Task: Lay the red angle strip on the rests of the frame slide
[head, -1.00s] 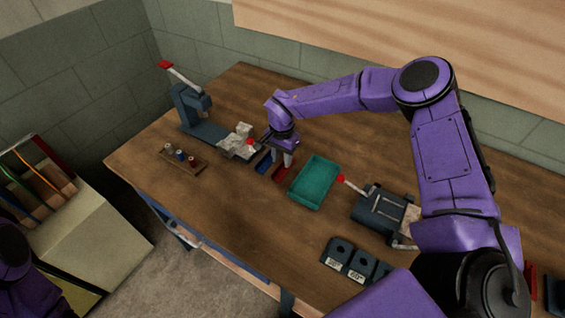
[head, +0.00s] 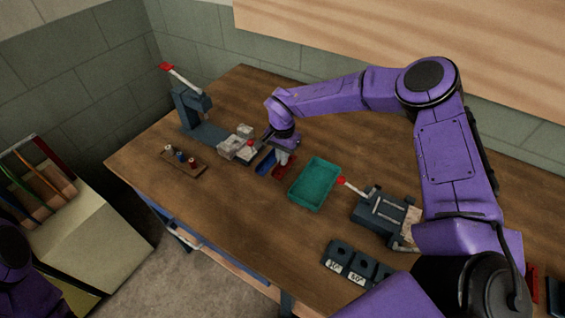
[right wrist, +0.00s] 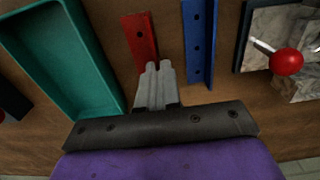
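The red angle strip (head: 284,172) lies on the wooden table between a blue strip and a teal tray. In the right wrist view the red angle strip (right wrist: 140,40) shows its holes and a raised edge running down to my fingertips. My right gripper (head: 283,158) points down at the strip; its fingers (right wrist: 158,68) are close together and appear shut on the raised edge. The near end of the strip is hidden behind the fingers. A fixture with grey blocks and a red-knobbed lever (head: 238,147) stands just left; I cannot tell whether it is the frame slide. My left gripper is out of view.
The blue strip (right wrist: 199,45) lies close beside the red one. The teal tray (head: 315,183) is to the right. A dark fixture with rods (head: 382,214), labelled dark blocks (head: 340,256), a lever press (head: 190,105) and a small rack (head: 183,162) also stand here. The front middle is clear.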

